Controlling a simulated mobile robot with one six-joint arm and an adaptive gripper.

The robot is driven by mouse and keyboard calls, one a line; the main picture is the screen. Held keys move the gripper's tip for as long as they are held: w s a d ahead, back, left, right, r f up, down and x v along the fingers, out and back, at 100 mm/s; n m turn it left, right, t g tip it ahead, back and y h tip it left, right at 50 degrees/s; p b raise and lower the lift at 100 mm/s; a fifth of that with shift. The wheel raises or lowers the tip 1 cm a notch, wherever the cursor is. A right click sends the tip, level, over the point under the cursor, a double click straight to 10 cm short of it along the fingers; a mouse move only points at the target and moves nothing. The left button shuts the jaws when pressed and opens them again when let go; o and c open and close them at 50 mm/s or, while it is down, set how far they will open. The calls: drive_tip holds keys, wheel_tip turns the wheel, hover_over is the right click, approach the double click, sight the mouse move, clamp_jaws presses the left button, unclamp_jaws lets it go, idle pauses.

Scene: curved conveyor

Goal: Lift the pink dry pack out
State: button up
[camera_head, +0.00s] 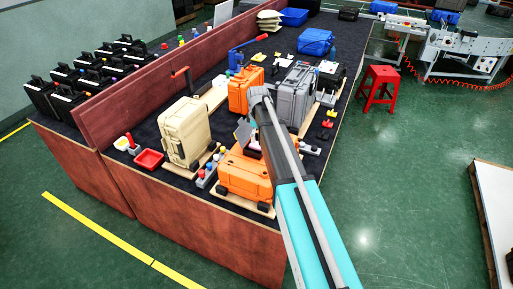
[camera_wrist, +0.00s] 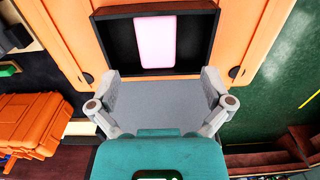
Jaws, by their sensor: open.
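The pink dry pack (camera_wrist: 155,42) is a pale pink upright rectangle in the wrist view. It sits inside a dark recess (camera_wrist: 115,45) in an orange case (camera_wrist: 60,30). The head view shows an orange case (camera_head: 243,178) at the table's near end, below my gripper (camera_head: 245,133); the arm and gripper partly cover it. In the wrist view my gripper (camera_wrist: 160,84) is open, its two fingers wide apart just below the recess. Nothing is between the fingertips, and the pack is apart from them. A grey surface shows between the fingers.
A beige case (camera_head: 185,132) stands left of the orange case, with a red tray (camera_head: 149,159) beside it. A grey case (camera_head: 296,95) and another orange case (camera_head: 240,88) stand behind. Several black cases (camera_head: 95,72) line the far side of a wooden partition (camera_head: 160,85).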

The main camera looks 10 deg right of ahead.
sight(258, 144)
drive_tip(key=shift+f, duration=0.1)
drive_tip(key=f+b, duration=0.2)
drive_tip(key=b, duration=0.1)
drive_tip(key=shift+w+f, duration=0.3)
drive_tip(key=shift+f, duration=0.1)
drive_tip(key=shift+f+b, duration=1.15)
drive_tip(key=c, duration=1)
